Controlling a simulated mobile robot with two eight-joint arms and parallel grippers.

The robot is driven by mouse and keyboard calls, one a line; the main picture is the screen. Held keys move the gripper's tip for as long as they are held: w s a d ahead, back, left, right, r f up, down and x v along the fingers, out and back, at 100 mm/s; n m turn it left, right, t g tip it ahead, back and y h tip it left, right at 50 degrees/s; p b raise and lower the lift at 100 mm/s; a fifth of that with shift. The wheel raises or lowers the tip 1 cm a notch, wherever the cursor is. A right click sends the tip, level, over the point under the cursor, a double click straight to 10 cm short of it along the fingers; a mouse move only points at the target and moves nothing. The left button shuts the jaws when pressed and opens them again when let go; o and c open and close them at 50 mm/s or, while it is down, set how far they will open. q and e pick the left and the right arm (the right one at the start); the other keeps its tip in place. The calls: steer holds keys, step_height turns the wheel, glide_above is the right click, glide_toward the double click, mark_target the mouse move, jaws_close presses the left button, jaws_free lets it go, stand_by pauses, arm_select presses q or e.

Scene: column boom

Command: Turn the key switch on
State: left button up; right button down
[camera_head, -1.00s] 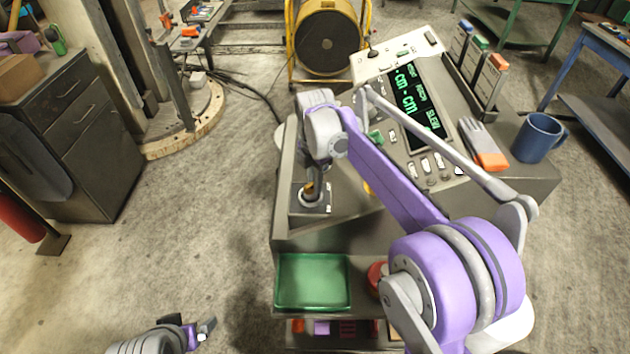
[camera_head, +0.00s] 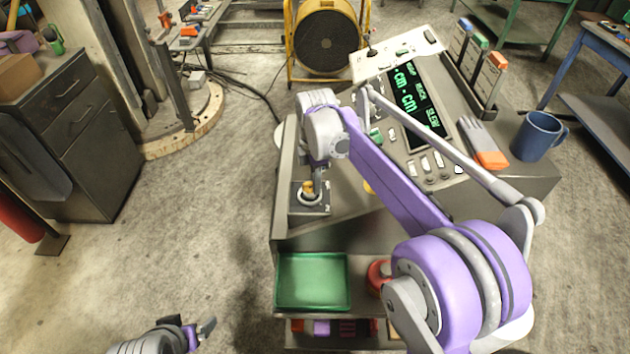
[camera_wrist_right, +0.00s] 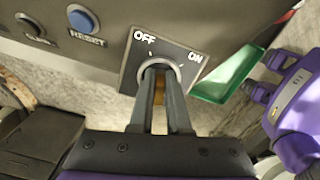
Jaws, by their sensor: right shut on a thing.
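The key switch (camera_wrist_right: 160,62) is a dark square plate marked OFF at upper left and ON at right, with a pale round collar. In the head view its box (camera_head: 310,200) sits at the console's front left corner. My right gripper (camera_wrist_right: 161,75) points at the collar, and its two fingers are shut on the brass-coloured key (camera_wrist_right: 160,84). The fingers hide much of the key, so its exact angle is unclear. My left gripper (camera_head: 199,333) is low at left in the head view, away from the console; its opening is too small to judge.
The grey console (camera_head: 340,232) also carries a display, buttons, a glove (camera_head: 484,145) and a blue mug (camera_head: 538,137). A green tray (camera_head: 313,282) sits below the switch. A blue RESET button (camera_wrist_right: 82,20) is near the plate. The floor left of the console is clear.

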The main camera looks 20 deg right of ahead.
mark_target(315, 198)
steer(key=m, duration=0.5)
steer(key=shift+s+a+m, duration=0.1)
steer(key=shift+s+m, duration=0.2)
steer(key=shift+s, duration=0.1)
steer(key=m, duration=0.5)
steer(key=shift+s+a, duration=0.2)
steer(key=shift+s, duration=0.05)
steer(key=shift+m, duration=0.4)
steer(key=c, duration=0.9)
jaws_free()
step_height(315, 198, up, 11)
steer(key=shift+f, duration=0.1)
steer(key=shift+s, duration=0.1)
